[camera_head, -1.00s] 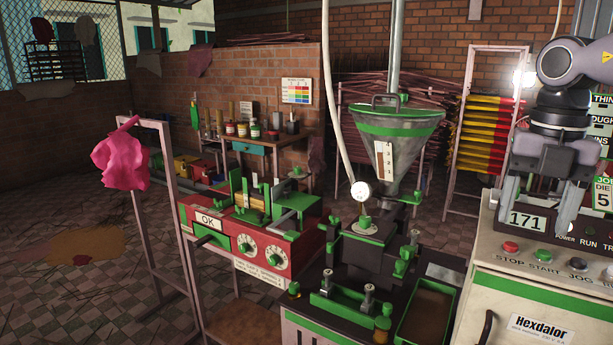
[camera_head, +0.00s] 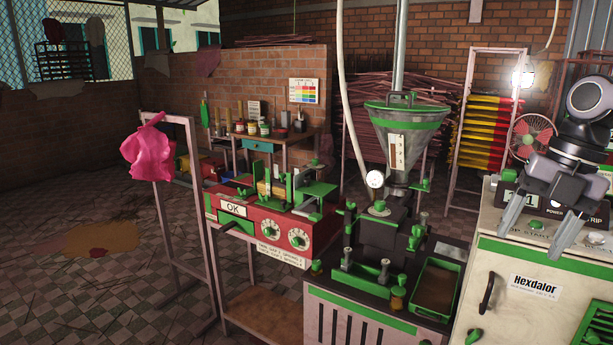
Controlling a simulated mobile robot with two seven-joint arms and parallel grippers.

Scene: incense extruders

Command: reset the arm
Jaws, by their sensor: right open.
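My right gripper (camera_head: 535,238) is at the right of the head view, open and empty. Its two grey fingers point down and to the left. It hangs in front of the cream control cabinet (camera_head: 520,318) labelled Hexdalor and hides part of its panel and number display. I cannot tell from this view whether the fingers touch the cabinet. My left gripper does not show.
Left of the cabinet stands the extruder with a green-banded hopper (camera_head: 408,150) and a gauge. Further left are a red machine (camera_head: 265,228) with dials and a frame with a pink cloth (camera_head: 147,152). Tiled floor (camera_head: 60,300) is open at the left.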

